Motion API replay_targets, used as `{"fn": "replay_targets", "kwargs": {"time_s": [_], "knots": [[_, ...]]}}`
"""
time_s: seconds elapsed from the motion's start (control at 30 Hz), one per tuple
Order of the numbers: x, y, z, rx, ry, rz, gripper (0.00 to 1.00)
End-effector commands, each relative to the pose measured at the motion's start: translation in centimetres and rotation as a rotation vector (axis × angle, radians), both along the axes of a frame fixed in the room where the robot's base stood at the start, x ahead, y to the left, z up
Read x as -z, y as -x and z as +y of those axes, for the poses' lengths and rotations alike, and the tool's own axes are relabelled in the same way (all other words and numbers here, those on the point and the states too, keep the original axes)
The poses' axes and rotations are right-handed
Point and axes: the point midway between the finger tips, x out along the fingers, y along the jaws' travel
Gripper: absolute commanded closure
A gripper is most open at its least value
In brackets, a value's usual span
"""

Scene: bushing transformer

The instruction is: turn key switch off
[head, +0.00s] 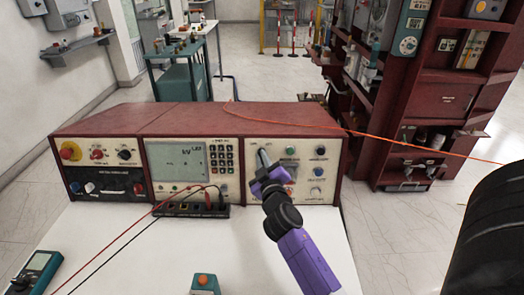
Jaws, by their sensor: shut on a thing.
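A red-cased control console (125,116) stands on a white table (225,250), its cream front panels facing me. My gripper (263,160) is up against the left part of the right-hand panel (316,160). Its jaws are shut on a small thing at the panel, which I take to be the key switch. The key switch itself is hidden behind the jaws, so its angle cannot be told. My purple wrist and arm reach up from the lower right.
Buttons and knobs sit close right of my gripper. Red and black leads run to a socket strip (178,210) on its left. A teal meter (38,268) and a small box with an orange button (204,284) are nearer. A red shelf (440,100) stands behind right.

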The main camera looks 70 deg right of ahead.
Motion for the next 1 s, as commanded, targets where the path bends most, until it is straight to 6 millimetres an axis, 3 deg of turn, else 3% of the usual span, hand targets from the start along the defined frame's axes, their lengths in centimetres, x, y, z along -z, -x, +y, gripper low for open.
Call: {"fn": "replay_targets", "kwargs": {"time_s": [0.77,0.8,0.87,1.0], "knots": [[0.21,0.07,0.00,-0.022,0.033,0.089,1.00],[0.21,0.07,0.00,-0.022,0.033,0.089,0.86],[0.19,0.06,-0.01,-0.023,0.034,0.089,0.74],[0.10,0.04,-0.02,-0.023,0.035,0.087,0.72]]}}
